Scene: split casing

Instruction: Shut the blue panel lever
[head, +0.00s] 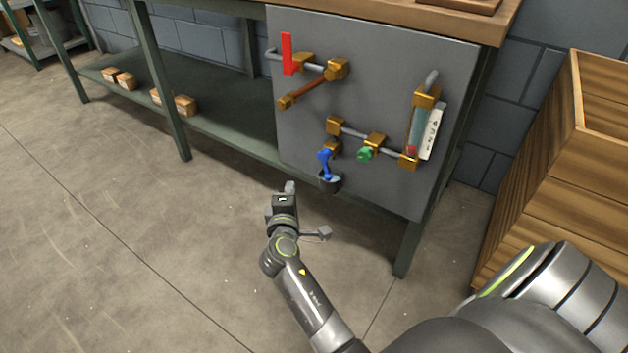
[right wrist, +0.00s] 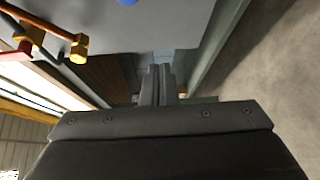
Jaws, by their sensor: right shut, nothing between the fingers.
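The blue panel lever (head: 325,162) is on the lower part of the grey panel (head: 300,120), under a brass fitting and over a small dark cup (head: 330,184). Its handle looks roughly upright, slightly tilted. In the right wrist view, a bit of blue (right wrist: 127,2) shows at the top edge. My right gripper (head: 290,187) is below and left of the lever in the head view, apart from it. In the right wrist view its fingers (right wrist: 157,85) are together with nothing between them. My left gripper is not in view.
The panel also carries a red lever (head: 288,54), a green knob (head: 365,154), brass-jointed pipes and a gauge tube (head: 418,125). A wooden crate (head: 545,170) stands at the right. Small boxes (head: 185,105) sit on the low shelf. The floor in front is clear.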

